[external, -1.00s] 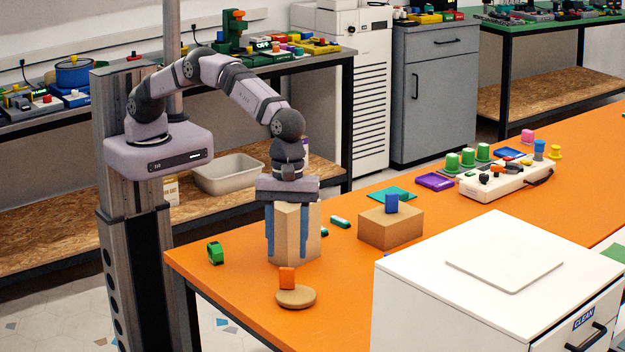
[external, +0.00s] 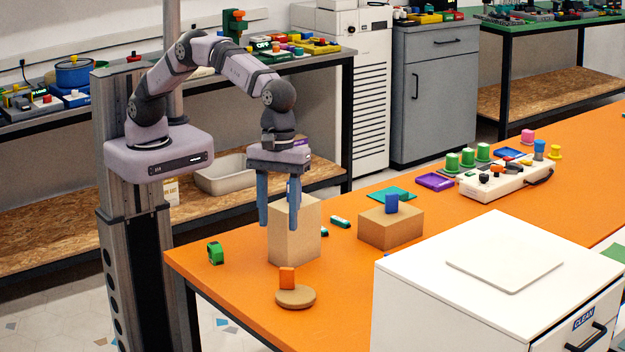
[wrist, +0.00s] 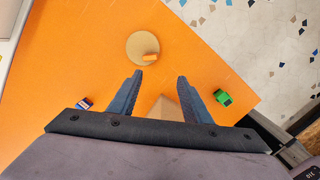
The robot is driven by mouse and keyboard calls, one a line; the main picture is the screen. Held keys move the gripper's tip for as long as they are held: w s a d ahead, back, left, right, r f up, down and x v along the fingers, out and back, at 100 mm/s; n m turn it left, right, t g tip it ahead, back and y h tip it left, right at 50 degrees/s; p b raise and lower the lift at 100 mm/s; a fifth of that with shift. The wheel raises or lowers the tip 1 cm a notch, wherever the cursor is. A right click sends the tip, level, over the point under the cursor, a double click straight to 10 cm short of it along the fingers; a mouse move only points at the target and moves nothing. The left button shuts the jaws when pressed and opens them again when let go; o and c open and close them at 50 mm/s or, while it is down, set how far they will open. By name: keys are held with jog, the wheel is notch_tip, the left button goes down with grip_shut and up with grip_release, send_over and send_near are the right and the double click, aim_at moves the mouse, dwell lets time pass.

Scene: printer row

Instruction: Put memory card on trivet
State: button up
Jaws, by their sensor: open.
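A round tan trivet (external: 296,299) lies near the front edge of the orange table. A small orange piece (external: 287,278) stands on it, perhaps the memory card; its kind is too small to confirm. The wrist view also shows the trivet (wrist: 139,42) with the orange piece (wrist: 150,57) on it. My gripper (external: 279,226) is open and points down beside the tall cardboard box (external: 301,236), behind and above the trivet. In the wrist view my gripper (wrist: 160,74) has its fingers apart, with a corner of the box showing between them.
A green item (external: 215,253) lies near the table's left edge. A blue piece (external: 392,204) stands on a lower cardboard box (external: 390,230). Small teal items (external: 340,221) lie behind. A white cabinet (external: 430,285) blocks the front right. The table around the trivet is clear.

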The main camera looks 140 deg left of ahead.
jog(key=s+d+f+m, duration=0.1)
jog(key=s+m, duration=1.1)
jog(key=s, duration=0.4)
jog(key=s+d+f+m+g+y, duration=0.1)
jog(key=s+f+m, duration=0.1)
jog(key=s+m, duration=1)
jog(key=s, duration=0.5)
jog(key=shift+s+d+f, duration=0.15)
jog(key=shift+d+f, duration=0.15)
jog(key=shift+d, duration=0.05)
jog(key=shift+o, duration=0.5)
